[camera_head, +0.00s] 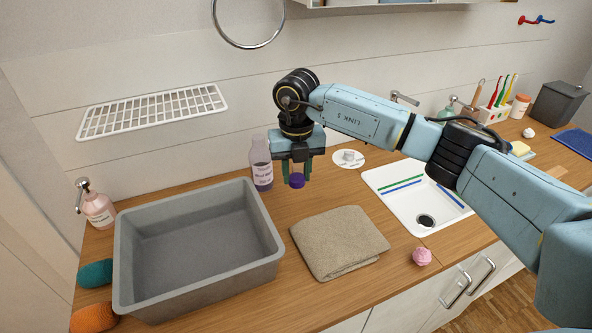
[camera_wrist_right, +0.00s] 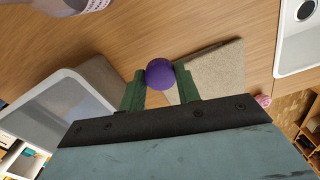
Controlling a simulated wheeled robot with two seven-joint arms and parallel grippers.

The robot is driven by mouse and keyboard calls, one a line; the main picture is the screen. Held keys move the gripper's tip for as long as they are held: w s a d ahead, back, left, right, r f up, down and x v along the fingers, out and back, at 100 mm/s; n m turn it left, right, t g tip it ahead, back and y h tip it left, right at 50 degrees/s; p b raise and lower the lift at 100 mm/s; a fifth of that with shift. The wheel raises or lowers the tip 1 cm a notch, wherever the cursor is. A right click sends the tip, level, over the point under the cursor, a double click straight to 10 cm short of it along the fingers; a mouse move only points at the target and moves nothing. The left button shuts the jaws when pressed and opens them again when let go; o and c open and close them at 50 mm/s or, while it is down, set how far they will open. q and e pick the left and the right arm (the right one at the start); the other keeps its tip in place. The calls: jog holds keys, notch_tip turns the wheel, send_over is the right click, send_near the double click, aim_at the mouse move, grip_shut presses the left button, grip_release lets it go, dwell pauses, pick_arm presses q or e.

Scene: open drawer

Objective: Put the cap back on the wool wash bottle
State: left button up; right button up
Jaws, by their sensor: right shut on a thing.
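The wool wash bottle (camera_head: 261,164) stands upright on the counter behind the grey basin, with a label on its front. Its top is partly visible and looks pale; I cannot make out its opening. My right gripper (camera_head: 296,172) is shut on the purple cap (camera_head: 297,181) and holds it in the air to the right of the bottle, apart from it. In the right wrist view the cap (camera_wrist_right: 160,74) sits between the green fingertips, and part of the bottle (camera_wrist_right: 92,5) shows at the top left. My left gripper is not in view.
A grey basin (camera_head: 124,243) stands at the left front. A folded beige towel (camera_head: 338,243) lies in front of the gripper. A white sink (camera_head: 381,178) and a round white dish (camera_head: 338,160) lie to the right. A soap dispenser (camera_head: 98,208) stands at the far left.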

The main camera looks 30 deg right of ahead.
jog(key=n, duration=0.2)
jog(key=s+n, duration=0.1)
jog(key=n, duration=0.1)
jog(key=shift+a, duration=0.35)
jog(key=n, duration=0.3)
jog(key=s+a+n, duration=0.1)
jog(key=n, duration=0.2)
jog(key=s+n, duration=0.1)
jog(key=n, duration=0.2)
jog(key=shift+s+a+r+n, duration=0.25)
jog(key=shift+r+n, duration=0.05)
jog(key=shift+n, duration=0.1)
jog(key=s+a+n, duration=0.1)
jog(key=s+n, duration=0.2)
jog(key=n, duration=0.9)
jog(key=s+a+r+n, duration=0.1)
jog(key=s+n, duration=0.2)
jog(key=n, duration=1)
jog(key=shift+s+a+r, duration=0.2)
jog(key=shift+s+a, duration=0.1)
jog(key=shift+s, duration=0.05)
